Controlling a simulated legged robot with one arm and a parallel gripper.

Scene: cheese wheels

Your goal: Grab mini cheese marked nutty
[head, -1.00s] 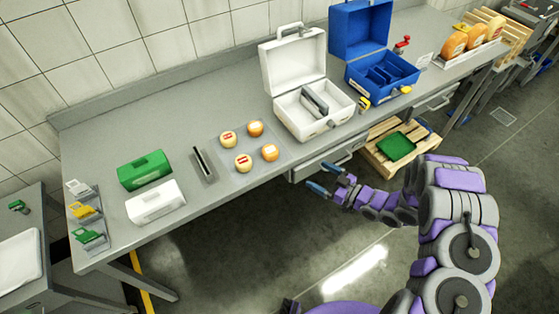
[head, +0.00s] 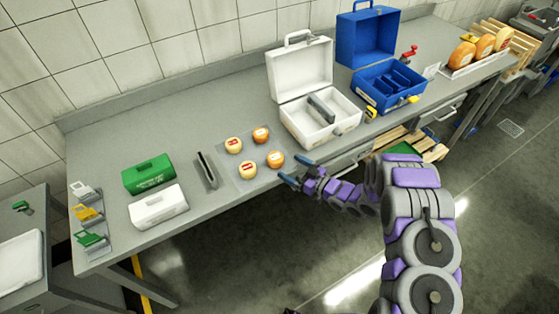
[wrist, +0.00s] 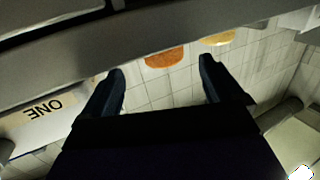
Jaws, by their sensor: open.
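Several mini cheeses sit on a light square mat (head: 236,163) on the grey bench. Two are pale yellow with red labels, one at the back left (head: 234,145) and one at the front left (head: 248,169). Two are orange, one at the back right (head: 261,134) and one at the front right (head: 275,159). The label words are too small to read. My gripper (head: 295,170) is open and empty, just right of the front right orange cheese, near the bench's front edge. In the wrist view, an orange cheese (wrist: 165,58) and a yellowish one (wrist: 218,39) show beyond the fingers.
An open white case (head: 318,118) stands right of the mat, with an open blue case (head: 387,88) beyond. A dark narrow holder (head: 207,170), a green box (head: 149,173) and a white box (head: 158,207) stand left. A label reading ONE (wrist: 42,107) shows in the wrist view.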

